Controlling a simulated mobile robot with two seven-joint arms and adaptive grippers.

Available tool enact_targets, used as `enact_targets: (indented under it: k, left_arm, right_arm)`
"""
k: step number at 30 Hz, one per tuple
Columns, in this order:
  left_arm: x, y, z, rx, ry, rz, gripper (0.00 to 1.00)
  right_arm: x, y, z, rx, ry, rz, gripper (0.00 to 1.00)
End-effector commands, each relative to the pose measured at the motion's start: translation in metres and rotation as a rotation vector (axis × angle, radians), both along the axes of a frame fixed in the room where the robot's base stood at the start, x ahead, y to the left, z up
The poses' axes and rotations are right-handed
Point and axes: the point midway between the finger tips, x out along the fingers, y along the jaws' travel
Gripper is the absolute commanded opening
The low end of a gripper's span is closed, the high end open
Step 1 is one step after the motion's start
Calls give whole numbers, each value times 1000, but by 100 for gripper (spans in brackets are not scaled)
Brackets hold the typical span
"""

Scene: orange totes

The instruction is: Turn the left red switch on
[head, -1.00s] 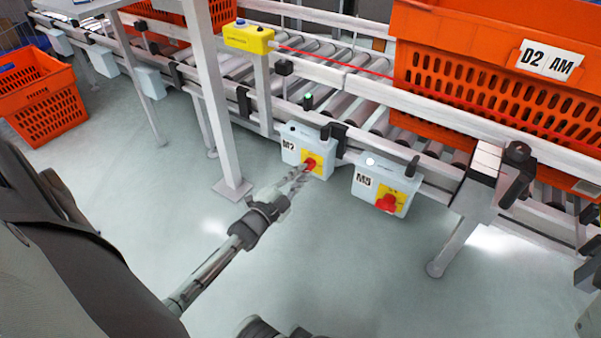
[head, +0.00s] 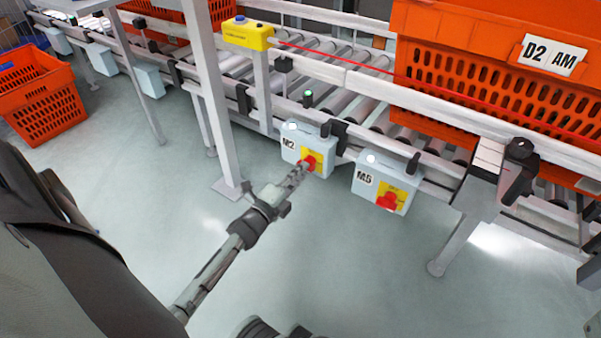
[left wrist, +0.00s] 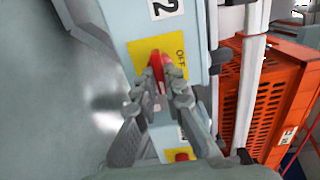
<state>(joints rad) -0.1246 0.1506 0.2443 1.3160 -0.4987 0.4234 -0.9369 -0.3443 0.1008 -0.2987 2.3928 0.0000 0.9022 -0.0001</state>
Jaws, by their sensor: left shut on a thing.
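The left red switch (head: 309,162) is on a yellow plate on the front of the light-grey box marked M2 (head: 290,146). My left gripper (head: 300,171) reaches it from the lower left, and its fingertips are at the knob. In the left wrist view, the red handle (left wrist: 158,68) sits between the two fingers (left wrist: 163,82), which are shut on it. The fingers hide part of the knob. My right gripper is not in view.
A metal post (head: 212,100) stands left of M2. The floor in front is clear.

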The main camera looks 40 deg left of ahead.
Motion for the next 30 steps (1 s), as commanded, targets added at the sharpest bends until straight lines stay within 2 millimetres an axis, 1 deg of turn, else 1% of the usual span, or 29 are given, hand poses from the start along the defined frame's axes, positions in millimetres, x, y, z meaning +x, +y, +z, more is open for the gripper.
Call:
enact_targets:
  k: [13,14,18,19,26,30]
  left_arm:
    - [-1,0,-1,12,2,-1,0]
    - [-1,0,-1,12,2,-1,13]
    - [0,0,-1,11,1,0,30]
    - [0,0,-1,11,1,0,31]
    - [0,0,0,10,1,0,31]
    - [-8,0,-1,9,3,0,31]
  right_arm:
    - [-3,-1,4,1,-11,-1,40]
    - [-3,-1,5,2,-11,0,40]
    - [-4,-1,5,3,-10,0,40]
    - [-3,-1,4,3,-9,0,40]
    - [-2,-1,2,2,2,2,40]
    - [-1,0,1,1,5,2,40]
